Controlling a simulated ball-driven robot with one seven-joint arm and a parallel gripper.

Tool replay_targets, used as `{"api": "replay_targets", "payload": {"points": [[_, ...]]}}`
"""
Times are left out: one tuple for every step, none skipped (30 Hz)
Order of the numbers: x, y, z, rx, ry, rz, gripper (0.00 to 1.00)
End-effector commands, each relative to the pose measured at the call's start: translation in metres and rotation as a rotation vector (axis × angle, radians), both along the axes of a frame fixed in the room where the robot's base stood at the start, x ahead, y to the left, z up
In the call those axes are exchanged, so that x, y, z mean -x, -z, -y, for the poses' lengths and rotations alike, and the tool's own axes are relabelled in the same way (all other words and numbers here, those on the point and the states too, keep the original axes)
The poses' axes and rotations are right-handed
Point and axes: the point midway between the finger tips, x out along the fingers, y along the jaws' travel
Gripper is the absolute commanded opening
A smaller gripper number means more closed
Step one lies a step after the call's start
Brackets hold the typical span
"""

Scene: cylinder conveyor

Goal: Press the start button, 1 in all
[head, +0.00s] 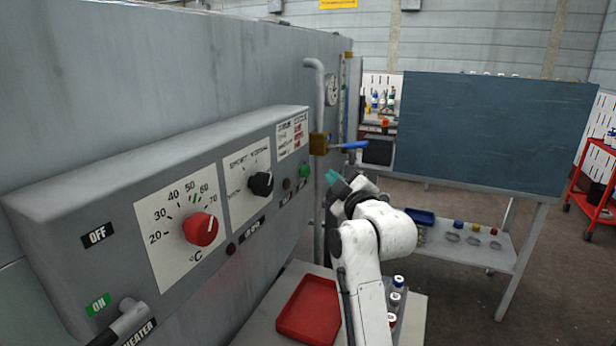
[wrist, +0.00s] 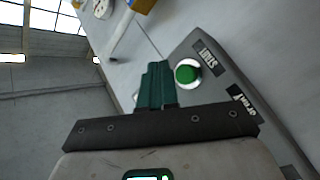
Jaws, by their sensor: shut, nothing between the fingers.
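The start button is a round green button (head: 304,170) at the far right end of the grey control panel (head: 170,165). In the wrist view the green button (wrist: 187,73) sits in a pale ring beside a START label (wrist: 208,58). My gripper (head: 333,177) has teal fingers and is just right of the button in the head view. In the wrist view my gripper (wrist: 155,75) is shut and empty, with its fingers just left of the button. A gap shows between them in both pictures; I cannot tell the depth.
The panel carries a red temperature knob (head: 201,228), a black knob (head: 262,183) and a handled switch (head: 124,321). A pipe with a blue-handled valve (head: 350,145) stands behind my gripper. A red tray (head: 309,308) lies below. A dark board on a table (head: 490,130) is at right.

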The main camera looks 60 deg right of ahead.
Motion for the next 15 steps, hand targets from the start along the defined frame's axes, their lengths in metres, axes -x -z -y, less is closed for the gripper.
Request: {"api": "replay_targets", "payload": {"points": [[-0.006, 0.000, 0.000, -0.001, -0.001, 0.000, 0.00], [-0.009, 0.000, 0.000, -0.001, -0.001, 0.000, 0.00], [-0.013, 0.000, -0.001, 0.000, 0.000, 0.000, 0.00], [-0.015, 0.000, -0.001, 0.000, 0.000, 0.000, 0.00], [-0.018, 0.000, -0.001, 0.000, -0.001, -0.001, 0.00], [-0.020, 0.000, -0.001, -0.001, -0.001, 0.000, 0.00], [-0.022, 0.000, -0.001, -0.001, -0.001, 0.000, 0.00], [-0.023, 0.000, -0.001, 0.000, 0.000, 0.000, 0.00], [-0.024, 0.000, -0.002, 0.000, 0.001, 0.000, 0.00], [-0.025, 0.000, -0.002, 0.000, 0.001, 0.000, 0.00], [-0.026, 0.000, -0.002, 0.000, 0.001, 0.000, 0.00], [-0.026, 0.000, -0.002, 0.000, 0.001, 0.000, 0.00], [-0.026, 0.000, -0.002, 0.000, 0.001, 0.000, 0.00], [-0.027, 0.000, -0.002, 0.000, 0.001, 0.000, 0.00], [-0.027, 0.000, -0.002, 0.000, 0.001, 0.000, 0.00]]}}
